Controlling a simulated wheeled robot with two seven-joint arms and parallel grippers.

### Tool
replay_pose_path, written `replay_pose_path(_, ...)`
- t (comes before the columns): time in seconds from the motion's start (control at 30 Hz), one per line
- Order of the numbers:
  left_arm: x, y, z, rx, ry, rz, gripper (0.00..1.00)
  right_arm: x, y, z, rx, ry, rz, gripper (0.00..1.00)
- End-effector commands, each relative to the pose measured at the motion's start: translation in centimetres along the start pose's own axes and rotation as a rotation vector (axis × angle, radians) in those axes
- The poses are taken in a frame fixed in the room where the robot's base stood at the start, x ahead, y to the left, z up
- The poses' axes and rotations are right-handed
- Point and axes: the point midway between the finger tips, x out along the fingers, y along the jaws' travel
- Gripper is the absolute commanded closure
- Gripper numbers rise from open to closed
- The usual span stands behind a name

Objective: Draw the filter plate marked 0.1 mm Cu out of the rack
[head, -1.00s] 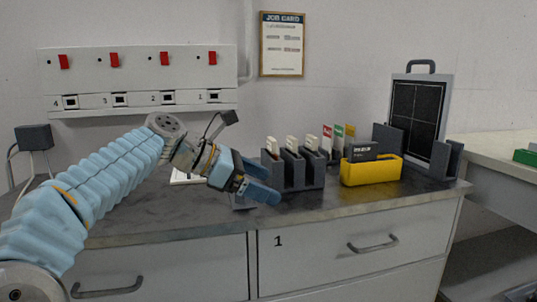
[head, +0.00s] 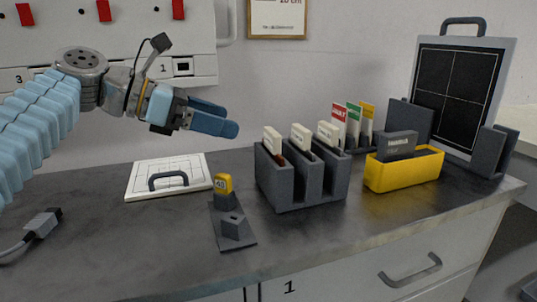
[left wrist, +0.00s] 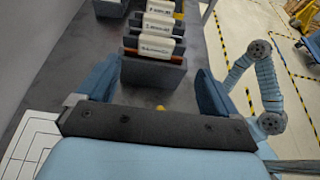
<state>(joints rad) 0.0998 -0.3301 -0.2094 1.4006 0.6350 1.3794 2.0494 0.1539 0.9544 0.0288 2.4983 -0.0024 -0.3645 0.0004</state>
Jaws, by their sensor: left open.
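The dark grey rack (head: 312,192) stands on the bench and also shows ahead in the left wrist view (left wrist: 152,74). Three upright plates with cream label tabs sit in its slots: left (head: 272,140), middle (head: 301,137) and right (head: 328,133). The left plate is reddish-brown below its tab and is the nearest in the left wrist view (left wrist: 155,48). The tab writing is too small to read surely, so I cannot tell which is 0.1 mm Cu. My left gripper (head: 225,118) is open and empty, above and left of the rack. My right gripper is not seen.
A block with a yellow top (head: 223,184) stands left of the rack. A white handled panel (head: 190,163) lies behind it. A yellow bin (head: 385,179), coloured cards (head: 353,122) and an upright black panel (head: 455,98) stand to the right.

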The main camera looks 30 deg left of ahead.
Motion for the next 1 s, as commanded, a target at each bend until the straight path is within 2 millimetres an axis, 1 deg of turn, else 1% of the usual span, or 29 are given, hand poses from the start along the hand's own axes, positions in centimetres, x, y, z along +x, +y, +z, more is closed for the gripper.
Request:
replay_pose_path(0.03, 1.3, -0.1, -0.3, 0.0, 0.003, -0.005, 0.06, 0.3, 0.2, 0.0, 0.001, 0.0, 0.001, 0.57)
replay_pose_path(0.1, 2.9, 0.0, -0.3, 0.0, 0.002, -0.004, 0.06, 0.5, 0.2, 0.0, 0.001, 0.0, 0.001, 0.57)
replay_pose_path(0.2, 4.7, 0.0, -0.2, 0.0, 0.002, -0.004, 0.06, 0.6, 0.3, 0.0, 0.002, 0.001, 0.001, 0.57)
replay_pose_path(0.3, 5.9, 0.0, -0.2, 0.0, 0.001, -0.002, 0.06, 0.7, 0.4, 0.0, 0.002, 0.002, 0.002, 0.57)
replay_pose_path(0.47, 7.2, 0.2, -0.4, 0.0, 0.002, -0.003, 0.06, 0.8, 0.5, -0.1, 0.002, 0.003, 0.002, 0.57)
replay_pose_path(0.6, 9.5, 0.6, -0.9, -0.001, 0.003, -0.004, 0.06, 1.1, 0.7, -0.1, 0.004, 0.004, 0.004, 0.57)
replay_pose_path(0.7, 10.8, 0.7, -0.8, 0.0, 0.002, -0.002, 0.06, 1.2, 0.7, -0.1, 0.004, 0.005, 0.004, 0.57)
replay_pose_path(0.8, 11.5, 0.7, -0.8, 0.0, 0.001, -0.001, 0.06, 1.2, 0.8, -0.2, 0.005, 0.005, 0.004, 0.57)
replay_pose_path(1.0, 11.6, 0.7, -0.8, 0.0, 0.001, 0.0, 0.06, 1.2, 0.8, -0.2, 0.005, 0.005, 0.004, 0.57)
